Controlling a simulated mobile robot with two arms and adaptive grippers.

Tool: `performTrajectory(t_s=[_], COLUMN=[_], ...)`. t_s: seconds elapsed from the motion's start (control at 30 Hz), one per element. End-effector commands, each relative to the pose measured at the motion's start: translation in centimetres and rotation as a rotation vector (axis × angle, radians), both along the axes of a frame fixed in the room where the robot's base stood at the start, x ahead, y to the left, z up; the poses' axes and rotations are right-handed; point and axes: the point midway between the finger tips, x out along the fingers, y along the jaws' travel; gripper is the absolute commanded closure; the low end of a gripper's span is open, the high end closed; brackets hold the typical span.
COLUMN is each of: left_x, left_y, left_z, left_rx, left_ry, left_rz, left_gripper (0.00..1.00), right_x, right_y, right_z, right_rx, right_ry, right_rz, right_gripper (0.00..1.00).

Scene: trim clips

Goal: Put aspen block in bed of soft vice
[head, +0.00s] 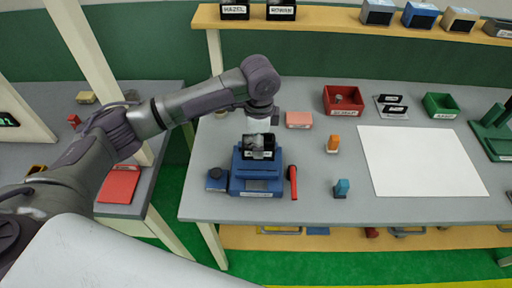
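A blue vice (257,186) with a red handle (292,182) stands on the near left part of the grey bench. A small dark block with a white label (258,155) sits at the top of the vice, between or just above its jaws. The label is too small to read surely as aspen. My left gripper (258,142) points down right over the vice, its fingers at the block. Whether the fingers grip the block or are parted from it cannot be made out. My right gripper is not in view.
A pink block (299,119), red bin (343,101), green bin (440,105), orange item (333,144) and teal item (341,188) stand on the bench. A white sheet (420,160) lies at right. Labelled blocks line the shelf (340,24) above.

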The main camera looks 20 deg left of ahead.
Motion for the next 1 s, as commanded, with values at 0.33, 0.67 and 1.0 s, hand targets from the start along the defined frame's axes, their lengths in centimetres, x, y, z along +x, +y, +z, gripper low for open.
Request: performTrajectory(t_s=[0.33,0.67,1.0], left_x=[-0.4,-0.3,-0.3], left_y=[0.5,0.4,0.4], left_z=[-3.6,-4.4,-4.6], left_rx=[0.000,0.000,0.000], left_ry=[0.002,-0.002,-0.001], left_rz=[-0.001,-0.002,-0.002], left_gripper=[0.83,0.83,0.17], right_x=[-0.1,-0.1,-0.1], right_y=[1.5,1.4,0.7], right_z=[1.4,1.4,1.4], right_rx=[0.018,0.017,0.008], right_ry=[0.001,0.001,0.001], right_rz=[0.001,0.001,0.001], right_gripper=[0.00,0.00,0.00])
